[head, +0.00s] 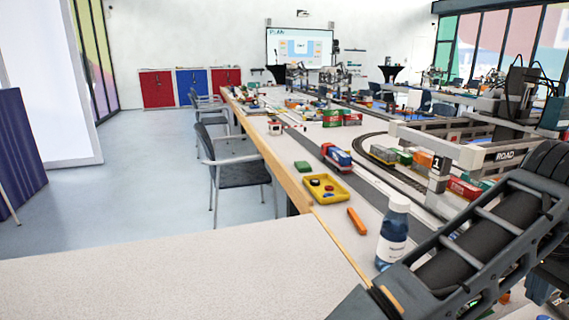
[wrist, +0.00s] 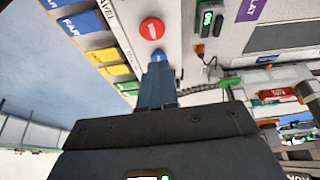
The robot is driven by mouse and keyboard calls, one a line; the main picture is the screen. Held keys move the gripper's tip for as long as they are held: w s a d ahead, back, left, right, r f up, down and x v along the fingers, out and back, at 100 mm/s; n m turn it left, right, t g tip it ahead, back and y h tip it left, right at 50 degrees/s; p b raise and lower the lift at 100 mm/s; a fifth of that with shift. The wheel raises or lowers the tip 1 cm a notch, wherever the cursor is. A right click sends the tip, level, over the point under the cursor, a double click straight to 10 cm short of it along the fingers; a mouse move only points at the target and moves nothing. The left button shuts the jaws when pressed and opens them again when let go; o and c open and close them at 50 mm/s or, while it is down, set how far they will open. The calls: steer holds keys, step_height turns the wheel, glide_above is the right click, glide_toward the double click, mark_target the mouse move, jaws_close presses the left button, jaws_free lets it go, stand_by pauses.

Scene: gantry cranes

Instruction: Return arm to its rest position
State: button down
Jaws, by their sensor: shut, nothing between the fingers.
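My arm (head: 480,235) reaches in from the lower right corner of the head view, beside the table's edge. Its gripper cannot be made out in the head view. In the wrist view my gripper (wrist: 158,72) is shut, with its blue-grey fingers together and nothing between them. The fingertips point at a blue round button (wrist: 157,55), with a red round button (wrist: 151,29) just beyond. Whether the fingertips touch the blue button cannot be told.
A bottle (head: 392,235) stands close beside my arm. Floor at left is clear.

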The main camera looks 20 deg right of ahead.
steer(key=d+r+n+t+h, duration=0.3)
steer(key=d+r+n+h, duration=0.2)
steer(key=d+r+h, duration=0.55)
steer(key=w+a+f+n+t+y+p, duration=0.25)
steer(key=a+f+n+t+y, duration=0.35)
steer(key=a+n+t, duration=0.6)
steer(key=s+a+f+n+y, duration=0.4)
steer(key=s+a+f+y, duration=0.1)
steer(key=s+a+f, duration=0.25)
steer(key=s+a+f+m+y, duration=0.2)
steer(key=s+a+m+y, duration=0.1)
steer(key=s+a, duration=1.2)
steer(key=s+y, duration=0.1)
steer(key=s, duration=0.2)
steer(key=shift+f+m, duration=0.3)
steer(key=c, duration=1.8)
jaws_free()
steer(key=shift+d, duration=0.1)
